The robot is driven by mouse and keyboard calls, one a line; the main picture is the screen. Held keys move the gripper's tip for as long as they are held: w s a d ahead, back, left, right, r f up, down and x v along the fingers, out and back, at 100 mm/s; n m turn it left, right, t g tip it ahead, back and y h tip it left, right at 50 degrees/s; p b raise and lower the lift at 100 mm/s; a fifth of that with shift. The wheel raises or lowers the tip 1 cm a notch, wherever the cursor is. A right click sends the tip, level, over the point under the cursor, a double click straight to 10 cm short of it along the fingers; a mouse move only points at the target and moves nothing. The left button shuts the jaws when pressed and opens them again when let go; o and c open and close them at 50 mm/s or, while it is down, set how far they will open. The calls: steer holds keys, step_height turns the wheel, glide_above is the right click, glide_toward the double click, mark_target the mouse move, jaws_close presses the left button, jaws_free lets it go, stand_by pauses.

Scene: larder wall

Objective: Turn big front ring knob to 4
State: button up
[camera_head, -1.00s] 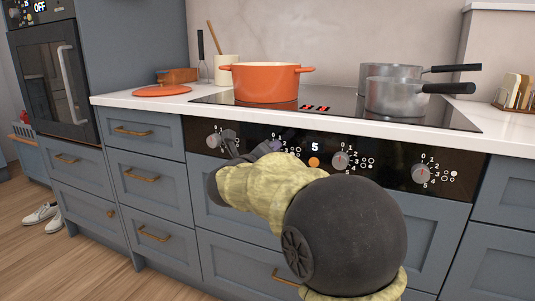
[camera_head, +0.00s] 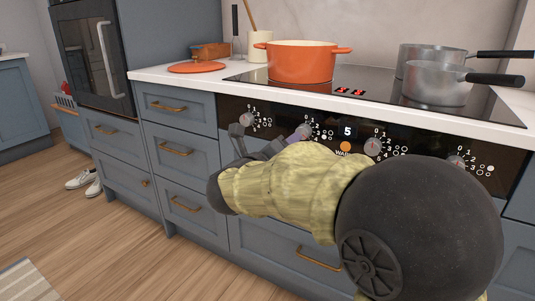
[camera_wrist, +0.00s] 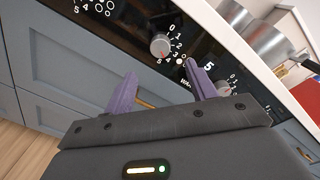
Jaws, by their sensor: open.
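The black control panel (camera_head: 410,156) carries several grey knobs with dials from 0 to 5. The second knob from the left (camera_head: 304,131) is partly hidden by a purple finger; in the wrist view this knob (camera_wrist: 160,45) lies just beyond and between the fingertips. A dial ring symbol beside it is filled, but I cannot tell which ring it means. My gripper (camera_wrist: 160,70) is open and empty, apart from that knob. In the head view my gripper (camera_head: 266,144) is in front of the panel's left part. The left knob (camera_head: 247,119) and third knob (camera_head: 373,146) stand either side.
A display reading 5 (camera_head: 347,131) sits between the second and third knobs. An orange pot (camera_head: 300,65) and grey pans (camera_head: 435,85) stand on the black hob. Drawers with brass handles (camera_head: 318,258) are below.

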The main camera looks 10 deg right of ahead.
steer(key=p+v, duration=0.1)
steer(key=v, duration=0.6)
steer(key=shift+s+a+p, duration=0.2)
steer(key=shift+s+p, duration=0.05)
steer(key=shift+p, duration=0.05)
step_height(320, 180, down, 4)
steer(key=w+n+g+y+p, duration=0.2)
steer(key=n+y+p, duration=0.7)
steer(key=n, duration=1.1)
steer(key=s+d+f+n+g+p, duration=0.2)
steer(key=s+d+f+n+g, duration=0.1)
steer(key=s+n, duration=0.15)
steer(key=s+d+f+n+g+y+p, duration=0.1)
steer(key=s+d+f+n+g, duration=0.25)
steer(key=s, duration=0.25)
steer(key=s+d+f+n+g+p, duration=0.2)
steer(key=s+d+n+g, duration=0.1)
steer(key=s+n, duration=0.25)
steer(key=w+p+v, duration=0.2)
steer(key=p+v, duration=1)
steer(key=w+r+p+v, duration=0.1)
steer(key=w+p+v, duration=0.2)
steer(key=p+v, duration=0.9)
steer(key=w+r+p+v, duration=0.1)
steer(key=w+p+v, duration=0.2)
steer(key=p+v, duration=0.9)
steer(key=shift+r+p, duration=0.4)
steer(key=shift+p, duration=0.45)
